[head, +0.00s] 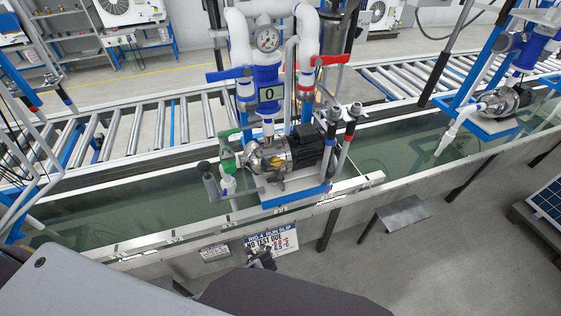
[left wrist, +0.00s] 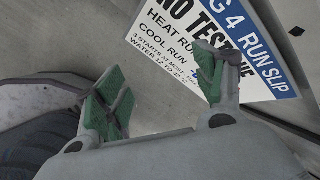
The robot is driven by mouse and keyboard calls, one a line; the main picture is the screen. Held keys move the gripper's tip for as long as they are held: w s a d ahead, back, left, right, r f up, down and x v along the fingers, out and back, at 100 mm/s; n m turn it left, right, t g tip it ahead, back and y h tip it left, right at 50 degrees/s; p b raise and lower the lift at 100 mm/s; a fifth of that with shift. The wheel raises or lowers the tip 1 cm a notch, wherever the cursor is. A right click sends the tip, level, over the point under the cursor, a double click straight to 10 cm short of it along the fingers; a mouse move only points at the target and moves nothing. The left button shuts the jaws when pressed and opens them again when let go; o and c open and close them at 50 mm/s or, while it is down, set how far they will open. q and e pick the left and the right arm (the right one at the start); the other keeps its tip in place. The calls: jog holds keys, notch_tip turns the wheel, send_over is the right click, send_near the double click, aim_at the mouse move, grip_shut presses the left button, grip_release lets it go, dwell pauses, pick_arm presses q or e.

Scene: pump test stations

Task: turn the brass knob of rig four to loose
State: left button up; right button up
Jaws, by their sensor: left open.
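Rig four's pump (head: 278,158) has a silver metal body and a black finned motor, and stands on a blue-edged base over the water trough. I cannot pick out the brass knob for certain at this size. The rig's run slip (head: 283,238) hangs on the trough's front wall below the pump; it also shows in the left wrist view (left wrist: 178,45). My left gripper (head: 262,256) is in front of the slip, below the pump and apart from it. In the left wrist view its green-padded fingers (left wrist: 160,85) are spread with nothing between them. My right gripper is not in view.
A roller conveyor (head: 150,125) runs behind the trough (head: 110,212). A small grey shelf (head: 403,214) juts out to the right.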

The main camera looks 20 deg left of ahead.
pick_arm(q)
jog(key=w+d+r+m+t+y, duration=0.1)
jog(key=w+d+r+m+t, duration=0.2)
jog(key=w+r, duration=0.65)
jog(key=m+t+y+p, duration=0.3)
jog(key=m+t+y, duration=0.1)
jog(key=m, duration=0.4)
send_near(277, 162)
jog(key=v, duration=0.5)
jog(key=shift+w, duration=0.1)
jog(key=shift+w, duration=0.1)
jog(key=p+x, duration=0.2)
jog(key=x, duration=1.1)
jog(key=shift+w+a+f, duration=0.2)
jog(key=shift+w+f, duration=0.05)
jog(key=shift+c, duration=0.3)
jog(key=c, duration=1)
